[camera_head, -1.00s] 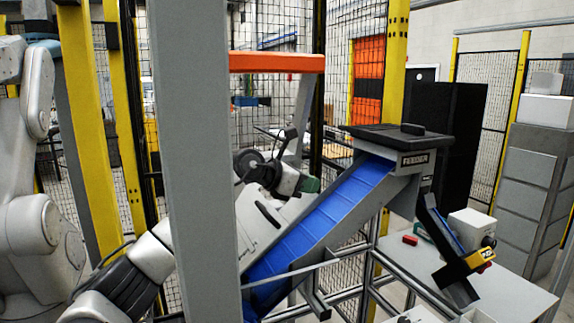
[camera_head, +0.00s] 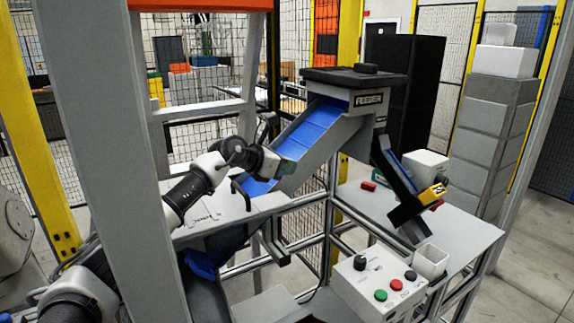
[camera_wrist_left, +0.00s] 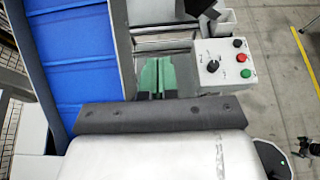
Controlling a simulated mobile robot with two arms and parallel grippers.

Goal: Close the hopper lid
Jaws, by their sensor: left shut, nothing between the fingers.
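A pale panel that looks like the hopper lid (camera_head: 207,214) is in the centre left of the head view, with dark lettering and a black handle (camera_head: 240,192). It looks nearly flat; I cannot tell whether it is fully seated. Below its front edge are a dark space and some blue material (camera_head: 201,263). My left gripper (camera_head: 288,168) is above and beyond the handle, by the blue conveyor. Its green fingertips show together in the left wrist view (camera_wrist_left: 157,76), shut and empty. I see no contact with the lid. My right gripper is out of view.
The inclined blue conveyor (camera_head: 316,124) rises to a dark-topped housing (camera_head: 350,78). A control box with buttons (camera_head: 382,285) stands in front right. A white table (camera_head: 455,235) holds a small chute. A grey post (camera_head: 110,150) stands at left, close to my left arm.

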